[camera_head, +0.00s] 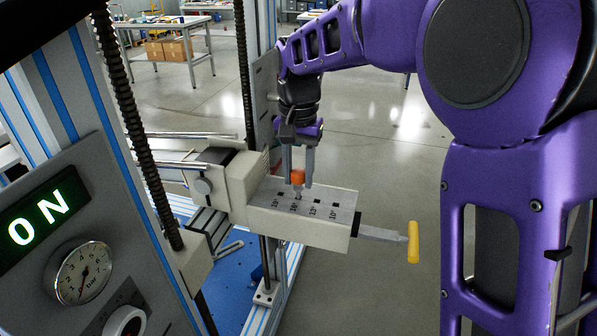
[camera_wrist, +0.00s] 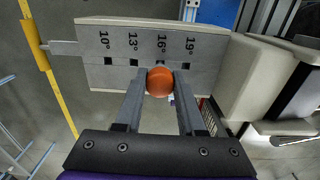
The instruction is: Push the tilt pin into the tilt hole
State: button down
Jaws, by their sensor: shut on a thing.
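My gripper (camera_head: 298,184) points down over the light grey block (camera_head: 300,232) and is shut on the tilt pin. The pin's round orange head (camera_head: 298,176) shows between the fingers, and also in the wrist view (camera_wrist: 160,83). A short bit of pale shaft shows below the head, at the block's top face. The top plate (camera_wrist: 94,77) has a row of square holes marked 10°, 13°, 16° and 19°. The pin is in line with the 16° hole. The head stands above the plate; how deep the tip sits is hidden.
A lever with a yellow handle (camera_head: 413,242) sticks out from the block's right end. A white housing (camera_head: 243,183) joins its left end. A panel with a lit ON display (camera_head: 38,222) and a pressure gauge (camera_head: 83,274) stands at the left.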

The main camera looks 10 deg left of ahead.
jog(key=shift+f+b, duration=0.7)
jog(key=shift+f, duration=0.5)
jog(key=shift+c, duration=2.2)
grip_release()
jog(key=shift+r, duration=0.1)
notch_tip(320, 180, up, 17)
jog(key=p, duration=0.3)
jog(key=shift+r, duration=0.15)
